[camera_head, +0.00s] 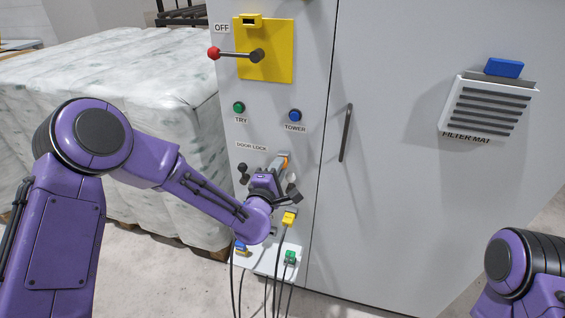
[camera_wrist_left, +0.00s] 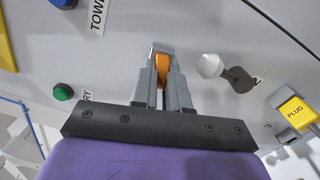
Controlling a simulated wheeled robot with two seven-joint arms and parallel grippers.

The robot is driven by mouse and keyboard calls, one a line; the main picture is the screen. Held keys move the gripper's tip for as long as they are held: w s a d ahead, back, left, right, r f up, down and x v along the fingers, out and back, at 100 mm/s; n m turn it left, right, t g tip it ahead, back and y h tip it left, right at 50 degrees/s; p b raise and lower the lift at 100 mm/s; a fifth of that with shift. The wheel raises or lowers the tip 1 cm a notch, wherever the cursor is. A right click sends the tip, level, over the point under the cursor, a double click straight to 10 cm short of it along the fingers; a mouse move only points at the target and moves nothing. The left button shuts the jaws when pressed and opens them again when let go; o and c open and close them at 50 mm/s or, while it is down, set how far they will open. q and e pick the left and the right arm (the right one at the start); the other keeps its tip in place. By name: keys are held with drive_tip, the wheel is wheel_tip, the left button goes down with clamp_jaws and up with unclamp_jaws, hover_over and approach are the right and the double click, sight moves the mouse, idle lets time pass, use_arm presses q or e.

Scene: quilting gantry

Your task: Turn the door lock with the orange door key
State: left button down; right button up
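The orange door key (camera_wrist_left: 162,66) shows between the grey fingers of my left gripper (camera_wrist_left: 162,88) in the left wrist view. The fingers are closed on its two sides. In the head view my left gripper (camera_head: 279,164) is at the grey cabinet panel, right of the DOOR LOCK label (camera_head: 251,147), and only a bit of orange shows at its tips. The lock face itself is hidden behind the fingers, so how far the key sits in it cannot be seen. My right arm shows at the lower right; its gripper is out of view.
Near the gripper are a dark knob with a pale end (camera_wrist_left: 211,66), a black knob (camera_head: 243,169) and a yellow plug (camera_head: 289,217) with hanging cables. Above are a green button (camera_head: 239,107), a blue button (camera_head: 295,115) and a red-tipped lever (camera_head: 214,54). Wrapped bales (camera_head: 130,70) stand left.

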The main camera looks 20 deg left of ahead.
use_arm(q)
drive_tip(key=n+b, duration=0.1)
drive_tip(key=n, duration=0.2)
drive_tip(key=shift+n, duration=0.3)
drive_tip(key=n+b, duration=0.2)
drive_tip(key=n, duration=0.2)
idle(0.3)
